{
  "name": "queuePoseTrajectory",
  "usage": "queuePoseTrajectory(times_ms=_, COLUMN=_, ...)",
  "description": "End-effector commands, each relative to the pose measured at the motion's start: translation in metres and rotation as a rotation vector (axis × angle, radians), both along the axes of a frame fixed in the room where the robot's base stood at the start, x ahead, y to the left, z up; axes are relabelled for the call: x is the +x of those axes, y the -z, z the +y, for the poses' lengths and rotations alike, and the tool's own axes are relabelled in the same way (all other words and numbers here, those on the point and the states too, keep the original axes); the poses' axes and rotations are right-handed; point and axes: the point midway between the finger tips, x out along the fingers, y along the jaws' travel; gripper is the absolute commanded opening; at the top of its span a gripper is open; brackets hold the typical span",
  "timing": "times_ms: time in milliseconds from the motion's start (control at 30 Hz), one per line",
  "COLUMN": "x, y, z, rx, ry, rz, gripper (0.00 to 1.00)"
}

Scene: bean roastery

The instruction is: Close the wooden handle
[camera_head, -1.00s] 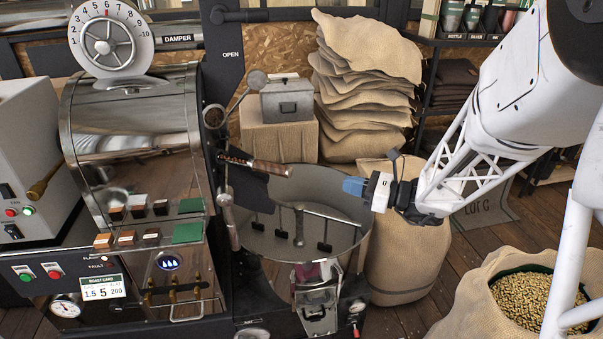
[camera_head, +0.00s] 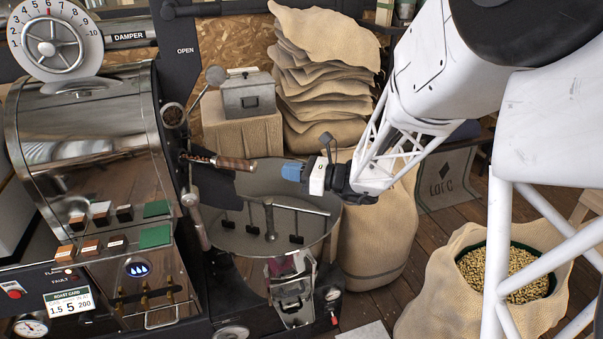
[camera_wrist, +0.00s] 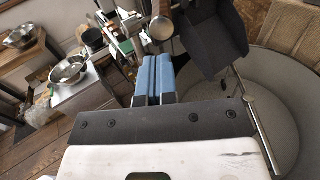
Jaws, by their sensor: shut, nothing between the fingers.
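The wooden handle (camera_head: 236,164) is a brown grip on a thin rod. It sticks out to the right from the roaster's front, above the round cooling pan. In the wrist view a round brown end, likely this handle (camera_wrist: 162,28), shows just beyond my fingertips. My gripper (camera_head: 284,172) has blue fingertips and points left at the handle's free end, with a small gap between them in the head view. Its two blue fingers (camera_wrist: 153,78) are together and empty in the wrist view. A dark chute-like plate (camera_head: 212,188) hangs below and behind the handle.
The steel cooling pan (camera_head: 330,225) with stirring arms lies below my gripper. A lever with a ball knob (camera_head: 215,75) rises above the handle, near the OPEN label. A burlap sack (camera_head: 375,240) stands right of the pan, and an open bean sack (camera_head: 420,310) farther right.

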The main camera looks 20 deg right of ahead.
Motion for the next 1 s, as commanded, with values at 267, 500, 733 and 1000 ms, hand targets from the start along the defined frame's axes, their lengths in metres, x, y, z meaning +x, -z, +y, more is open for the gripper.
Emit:
queuePoseTrajectory(times_ms=267, x=0.015, y=0.0, z=0.025, rx=0.0, ry=-0.003, rz=0.001, gripper=0.0)
queuePoseTrajectory(times_ms=500, x=0.028, y=0.0, z=0.045, rx=0.001, ry=-0.003, rz=0.001, gripper=0.0)
queuePoseTrajectory(times_ms=733, x=0.037, y=0.0, z=0.057, rx=0.0, ry=-0.001, rz=0.0, gripper=0.0)
queuePoseTrajectory(times_ms=1000, x=0.039, y=0.0, z=0.061, rx=0.0, ry=-0.001, rz=0.0, gripper=0.0)
